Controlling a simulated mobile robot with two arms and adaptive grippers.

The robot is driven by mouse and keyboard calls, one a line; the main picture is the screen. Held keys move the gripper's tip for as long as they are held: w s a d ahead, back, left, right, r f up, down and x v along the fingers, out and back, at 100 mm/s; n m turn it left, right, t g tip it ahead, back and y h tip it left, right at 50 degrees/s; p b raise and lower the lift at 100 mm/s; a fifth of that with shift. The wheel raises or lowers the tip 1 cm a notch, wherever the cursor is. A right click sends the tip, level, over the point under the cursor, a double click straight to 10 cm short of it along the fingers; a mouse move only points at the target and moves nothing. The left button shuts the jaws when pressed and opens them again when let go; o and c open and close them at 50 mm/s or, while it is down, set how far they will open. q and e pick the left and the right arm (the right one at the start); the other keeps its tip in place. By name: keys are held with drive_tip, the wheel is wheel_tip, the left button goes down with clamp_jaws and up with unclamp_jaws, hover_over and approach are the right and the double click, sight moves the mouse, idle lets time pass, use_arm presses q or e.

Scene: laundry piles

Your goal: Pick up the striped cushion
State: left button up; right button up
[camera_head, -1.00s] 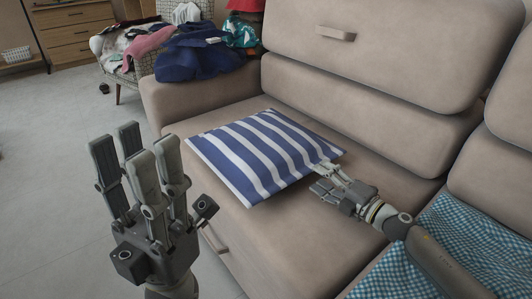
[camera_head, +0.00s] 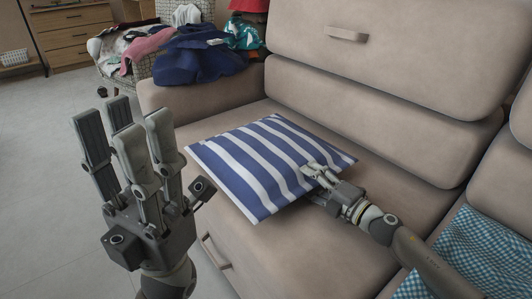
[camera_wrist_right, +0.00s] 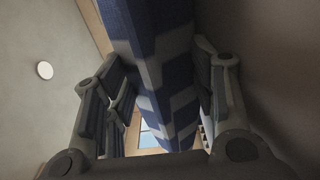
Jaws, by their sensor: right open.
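The blue-and-white striped cushion (camera_head: 255,160) lies on the beige sofa seat, its near edge facing my right arm. My right gripper (camera_head: 318,179) is at the cushion's near right edge, with at least one finger over its top face. In the right wrist view the cushion (camera_wrist_right: 155,60) runs between the spread fingers, with dark gaps at its sides; the fingers are open around it, not closed. My left gripper (camera_head: 125,125) is open and empty, fingers pointing up, to the left of the cushion and apart from it.
A blue checked cloth (camera_head: 465,255) lies on the seat at the right. A dark blue garment (camera_head: 200,57) lies over the sofa's far arm, beside a chair piled with clothes (camera_head: 140,47). A wooden drawer unit (camera_head: 75,32) stands at the back left. The floor at left is mostly clear.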

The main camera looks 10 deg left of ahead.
drive_tip(key=shift+s+d, duration=0.1)
clamp_jaws()
drive_tip(key=shift+r, duration=0.1)
idle(0.4)
